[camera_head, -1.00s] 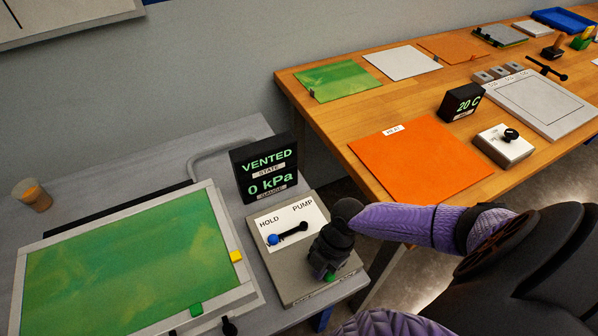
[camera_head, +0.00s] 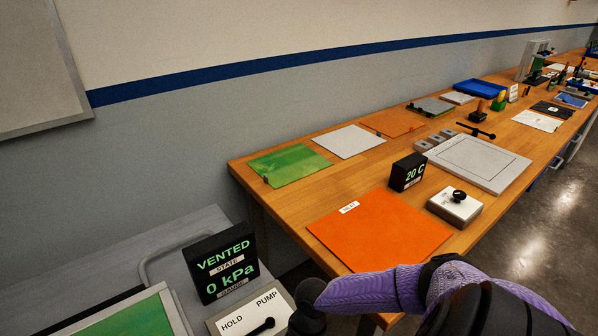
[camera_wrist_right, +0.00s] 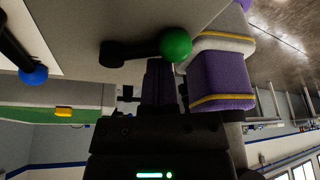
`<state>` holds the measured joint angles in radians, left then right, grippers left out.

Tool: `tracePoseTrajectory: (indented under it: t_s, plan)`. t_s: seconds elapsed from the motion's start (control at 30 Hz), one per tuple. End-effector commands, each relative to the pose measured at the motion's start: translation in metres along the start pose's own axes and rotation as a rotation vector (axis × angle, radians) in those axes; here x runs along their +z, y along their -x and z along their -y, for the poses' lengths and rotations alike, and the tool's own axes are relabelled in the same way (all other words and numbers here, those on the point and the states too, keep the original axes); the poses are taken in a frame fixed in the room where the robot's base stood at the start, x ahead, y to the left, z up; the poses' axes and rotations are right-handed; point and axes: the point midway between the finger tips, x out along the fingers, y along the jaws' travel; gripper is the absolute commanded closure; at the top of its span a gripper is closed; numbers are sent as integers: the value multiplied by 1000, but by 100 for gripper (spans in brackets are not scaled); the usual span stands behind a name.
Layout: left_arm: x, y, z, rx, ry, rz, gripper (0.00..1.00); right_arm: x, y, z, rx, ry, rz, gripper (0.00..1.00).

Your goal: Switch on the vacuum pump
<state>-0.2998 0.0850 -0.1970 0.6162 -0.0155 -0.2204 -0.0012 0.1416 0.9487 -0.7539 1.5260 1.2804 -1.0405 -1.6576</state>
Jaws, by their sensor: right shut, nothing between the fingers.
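The pump control box (camera_head: 215,326) is at the bottom of the head view, cut off by the frame, with HOLD and PUMP labels and a black lever (camera_head: 262,327). Behind it, a black display (camera_head: 222,264) reads VENTED and 0 kPa. In the right wrist view, a black lever with a green ball (camera_wrist_right: 175,42) sticks out by the grey box, and a blue ball (camera_wrist_right: 33,75) ends another lever. My right gripper (camera_wrist_right: 160,72) is shut and empty, its fingertips close to the green ball; contact cannot be told. My left gripper is out of view.
A green-filled tray (camera_head: 140,318) lies left of the box. The wooden bench (camera_head: 290,195) on the right holds an orange sheet (camera_head: 380,230), a 20 C display (camera_head: 408,172), a white knob box (camera_head: 454,206) and a grey plate (camera_head: 478,160).

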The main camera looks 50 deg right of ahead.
Motion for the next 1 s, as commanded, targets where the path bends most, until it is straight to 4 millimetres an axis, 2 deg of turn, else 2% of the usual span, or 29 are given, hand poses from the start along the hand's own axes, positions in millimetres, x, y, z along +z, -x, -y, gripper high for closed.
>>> tracePoseTrajectory:
  t_s: [0.33, 0.53, 0.8, 1.0]
  plan:
    - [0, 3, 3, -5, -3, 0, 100, -3, 1, 0, 0, 0, 0, 100]
    - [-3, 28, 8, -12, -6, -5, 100, -34, 3, 2, 3, -4, -3, 100]
    - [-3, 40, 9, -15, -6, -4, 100, -30, 66, 0, 3, -6, 3, 100]
    - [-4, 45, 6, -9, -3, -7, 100, -30, 93, -1, 3, -7, 1, 100]
